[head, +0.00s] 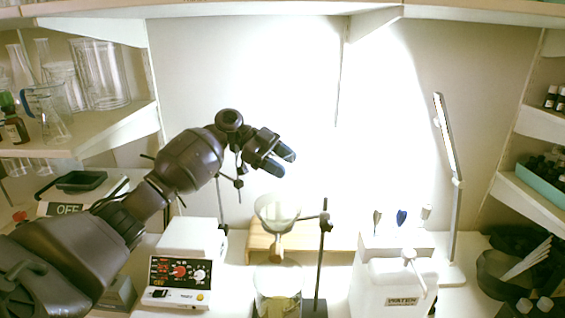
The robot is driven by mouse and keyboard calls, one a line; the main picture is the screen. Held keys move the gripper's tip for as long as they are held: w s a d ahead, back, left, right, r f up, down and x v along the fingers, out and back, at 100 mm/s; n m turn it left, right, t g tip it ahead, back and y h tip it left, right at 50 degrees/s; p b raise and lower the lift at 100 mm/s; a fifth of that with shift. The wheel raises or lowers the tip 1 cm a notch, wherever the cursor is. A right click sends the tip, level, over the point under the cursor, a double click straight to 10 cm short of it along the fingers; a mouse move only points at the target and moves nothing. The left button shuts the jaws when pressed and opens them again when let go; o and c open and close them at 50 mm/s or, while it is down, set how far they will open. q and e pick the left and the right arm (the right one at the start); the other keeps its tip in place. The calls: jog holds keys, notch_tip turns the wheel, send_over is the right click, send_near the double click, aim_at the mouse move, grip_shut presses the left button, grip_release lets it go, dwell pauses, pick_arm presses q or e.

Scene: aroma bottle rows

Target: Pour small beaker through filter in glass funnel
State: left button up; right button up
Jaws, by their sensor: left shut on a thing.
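The glass funnel (277,212) sits in a holder on a dark stand; a pale lining that looks like the filter shows inside it. A larger glass beaker (279,282) with yellowish contents stands below the funnel, partly cut off by the frame. My left gripper (280,158) is above the funnel, clear of it, with its fingers pointing down and right. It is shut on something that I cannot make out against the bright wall. I cannot pick out the small beaker clearly. My right gripper is not in view.
The stand's rod (323,250) rises just right of the funnel. A control box (180,270) with knobs stands to its left. A white instrument (395,285) and an upright lamp (446,140) are to the right. Glassware fills the left shelf (110,125).

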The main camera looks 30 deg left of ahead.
aim_at(280, 162)
pick_arm(q)
jog(key=shift+s+d+f+m+t+y+b, duration=0.15)
jog(key=shift+s+f+m+t+y+b, duration=0.2)
jog(key=shift+f+b, duration=0.4)
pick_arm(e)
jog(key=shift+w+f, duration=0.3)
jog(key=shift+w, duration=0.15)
pick_arm(q)
jog(key=shift+s+d+r+m+t, duration=0.15)
jog(key=shift+s+m+t, duration=0.1)
jog(key=shift+s+d+r+m+y+b, duration=0.1)
jog(key=shift+s+r+m+y+b, duration=0.1)
jog(key=shift+m+y+b, duration=0.1)
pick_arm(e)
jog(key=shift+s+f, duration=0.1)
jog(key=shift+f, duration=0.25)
pick_arm(q)
jog(key=shift+s+d+r+t, duration=0.1)
jog(key=shift+s+r+t, duration=0.05)
jog(key=shift+r+t, duration=0.2)
jog(key=shift+s+r, duration=0.1)
jog(key=shift+r, duration=0.1)
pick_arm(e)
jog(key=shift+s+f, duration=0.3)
pick_arm(q)
jog(key=shift+d+m, duration=0.1)
jog(key=shift+m, duration=0.2)
